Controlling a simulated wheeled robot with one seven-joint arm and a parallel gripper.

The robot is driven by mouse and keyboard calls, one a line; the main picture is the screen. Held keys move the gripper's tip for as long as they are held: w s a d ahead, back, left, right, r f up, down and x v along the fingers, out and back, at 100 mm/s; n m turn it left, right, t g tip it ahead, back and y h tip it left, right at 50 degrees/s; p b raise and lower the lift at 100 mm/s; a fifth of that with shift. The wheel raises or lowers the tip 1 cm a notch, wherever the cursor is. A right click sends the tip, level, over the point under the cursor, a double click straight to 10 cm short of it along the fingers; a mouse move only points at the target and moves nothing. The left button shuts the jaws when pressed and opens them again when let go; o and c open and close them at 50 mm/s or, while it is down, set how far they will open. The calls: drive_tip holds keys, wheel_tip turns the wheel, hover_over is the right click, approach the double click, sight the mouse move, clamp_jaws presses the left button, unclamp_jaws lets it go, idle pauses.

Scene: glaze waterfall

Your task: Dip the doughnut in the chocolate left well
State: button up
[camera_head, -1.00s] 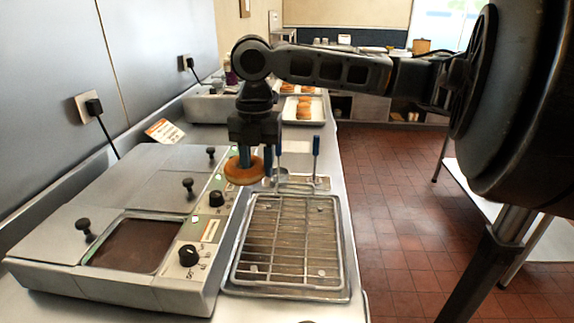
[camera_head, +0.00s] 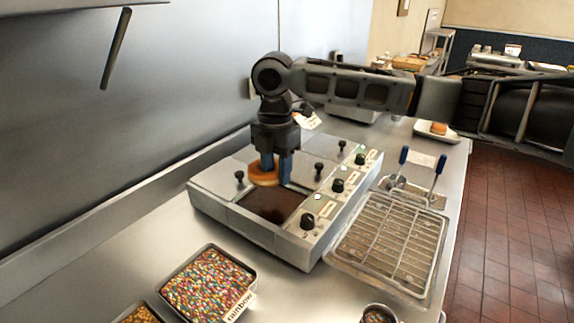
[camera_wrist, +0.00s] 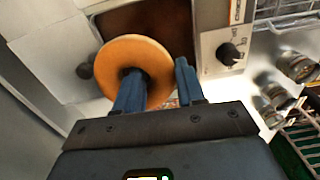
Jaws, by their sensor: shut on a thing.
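The doughnut is above the back edge of that well. In the wrist view the chocolate (camera_wrist: 150,20) shows beyond the doughnut, partly hidden by it. Whether they touch is hard to tell; they look apart.
Knobbed lids cover the rest of the warmer. A wire rack (camera_head: 390,240) on a tray stands to its right, with blue-handled tools (camera_head: 437,180) behind. A tray of rainbow sprinkles (camera_head: 208,283) stands in front. The wall is close behind the warmer.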

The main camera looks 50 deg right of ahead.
drive_tip(key=shift+f, duration=3.7)
drive_tip(key=shift+r, duration=0.1)
drive_tip(key=shift+r, duration=2.15)
drive_tip(key=shift+r, duration=0.1)
drive_tip(key=shift+r, duration=1.9)
